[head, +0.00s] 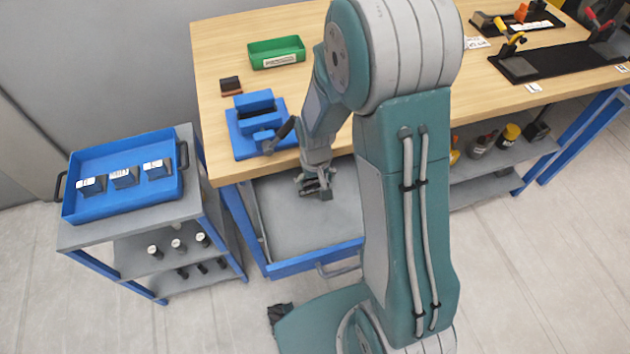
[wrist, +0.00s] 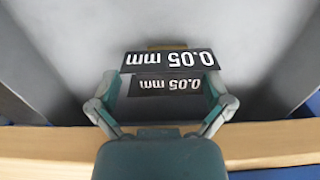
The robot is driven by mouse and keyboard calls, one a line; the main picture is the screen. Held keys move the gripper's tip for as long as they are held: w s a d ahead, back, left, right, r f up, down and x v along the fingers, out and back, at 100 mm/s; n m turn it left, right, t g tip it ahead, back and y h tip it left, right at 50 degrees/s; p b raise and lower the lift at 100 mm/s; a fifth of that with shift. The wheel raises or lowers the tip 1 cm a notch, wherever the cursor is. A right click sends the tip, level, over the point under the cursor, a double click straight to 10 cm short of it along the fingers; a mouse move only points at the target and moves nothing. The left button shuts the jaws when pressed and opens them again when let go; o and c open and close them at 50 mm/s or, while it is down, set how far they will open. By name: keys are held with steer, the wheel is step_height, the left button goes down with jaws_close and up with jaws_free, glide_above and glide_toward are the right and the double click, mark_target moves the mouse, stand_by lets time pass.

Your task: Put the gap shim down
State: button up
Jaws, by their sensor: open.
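The gap shim (wrist: 170,60) is a dark piece marked "0.05 mm" in white on two faces, with a tan edge behind it. In the wrist view it lies in front of and between my fingers, over the grey floor of the open drawer (wrist: 60,40). My gripper (wrist: 165,88) is open, with one finger on each side of the shim; I cannot tell if either touches it. In the head view my gripper (head: 316,186) reaches down into the drawer (head: 290,225) under the workbench. There the shim is mostly hidden by the gripper.
The workbench (head: 225,60) edge runs close behind my wrist. On it are a green bin (head: 277,52), a small dark-brown block (head: 231,86) and a blue fixture (head: 258,125). A blue tray (head: 122,206) with labelled dark blocks stands on a cart at left. The drawer floor around the shim is clear.

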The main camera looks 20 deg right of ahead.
steer(key=shift+a, duration=0.2)
steer(key=shift+a+r, duration=0.15)
steer(key=shift+r, duration=0.05)
step_height(320, 180, up, 10)
step_height(320, 180, up, 12)
steer(key=t, duration=0.3)
glide_above(314, 182)
steer(key=s, duration=0.6)
steer(key=s+r+t, duration=0.2)
steer(key=s+r, duration=0.3)
steer(key=s, duration=0.4)
steer(key=shift+s+r+t, duration=0.3)
steer(key=shift+s, duration=0.1)
